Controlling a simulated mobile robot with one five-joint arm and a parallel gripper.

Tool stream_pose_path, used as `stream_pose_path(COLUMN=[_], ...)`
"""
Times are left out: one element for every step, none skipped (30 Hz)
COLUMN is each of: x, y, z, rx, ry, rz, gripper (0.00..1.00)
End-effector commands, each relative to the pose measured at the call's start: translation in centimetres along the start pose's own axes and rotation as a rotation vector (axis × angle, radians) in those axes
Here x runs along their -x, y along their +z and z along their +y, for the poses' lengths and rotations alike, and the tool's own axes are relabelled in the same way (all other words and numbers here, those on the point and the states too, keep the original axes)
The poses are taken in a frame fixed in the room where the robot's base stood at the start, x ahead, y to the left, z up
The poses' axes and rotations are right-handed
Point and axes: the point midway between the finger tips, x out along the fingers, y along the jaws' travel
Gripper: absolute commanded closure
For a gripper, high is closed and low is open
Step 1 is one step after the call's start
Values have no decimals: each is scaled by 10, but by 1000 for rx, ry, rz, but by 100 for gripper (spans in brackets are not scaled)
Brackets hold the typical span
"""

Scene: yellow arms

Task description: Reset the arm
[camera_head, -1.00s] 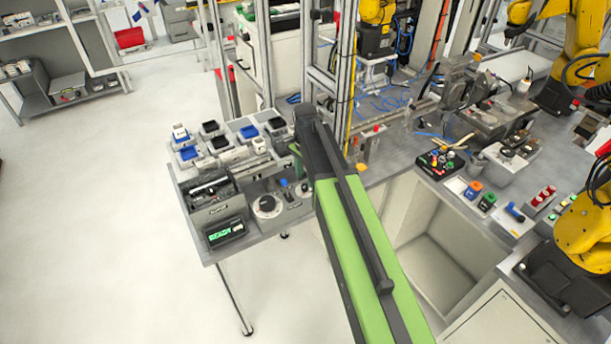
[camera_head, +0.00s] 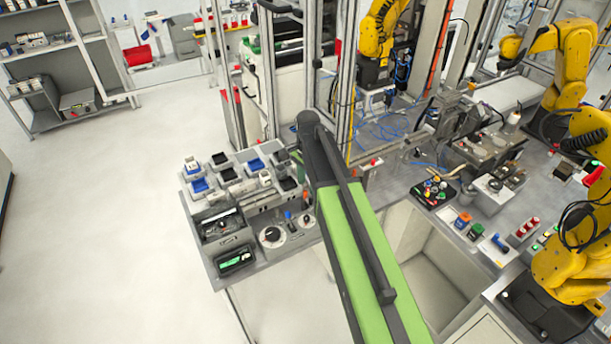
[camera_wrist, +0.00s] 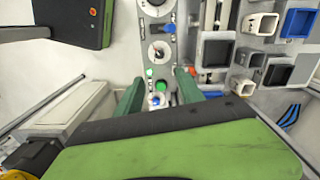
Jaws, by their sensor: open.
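My arm (camera_head: 355,240), green and black, reaches from the bottom of the head view up over the right end of the near bench. My gripper is mostly hidden behind the arm there. In the wrist view my gripper (camera_wrist: 158,90) shows two green fingers standing apart, with nothing held between them. Small blue, white and green parts on the bench show in the gap between the fingers, below them.
The bench has blue and black bins (camera_head: 228,174), round dials (camera_head: 271,237) and a grey box with a green-filled tray (camera_head: 235,261). Metal frame posts (camera_head: 345,80) stand behind my arm. Yellow robot arms (camera_head: 575,250) stand at the right. The floor at left (camera_head: 100,230) is clear.

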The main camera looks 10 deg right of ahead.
Motion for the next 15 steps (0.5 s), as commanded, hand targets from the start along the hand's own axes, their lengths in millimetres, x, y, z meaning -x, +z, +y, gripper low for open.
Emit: stream_pose_path(x=[0,0,0,0,0,-5,-11,-18,-31,-42,-53,-68,-80,-90,-103], y=[0,0,0,0,0,0,0,0,-1,0,3,7,11,15,21], z=[0,0,0,0,0,0,0,0,1,3,8,16,23,32,43], rx=[0,0,0,0,0,0,0,0,-1,-2,-2,-2,0,11,44], ry=[0,0,0,0,0,0,0,0,0,0,0,0,0,0,0], rz=[0,0,0,0,0,0,0,0,0,0,0,0,0,0,0], gripper=[55,55,55,55,55,55,55,55,55,55,55,55,55,55,55])
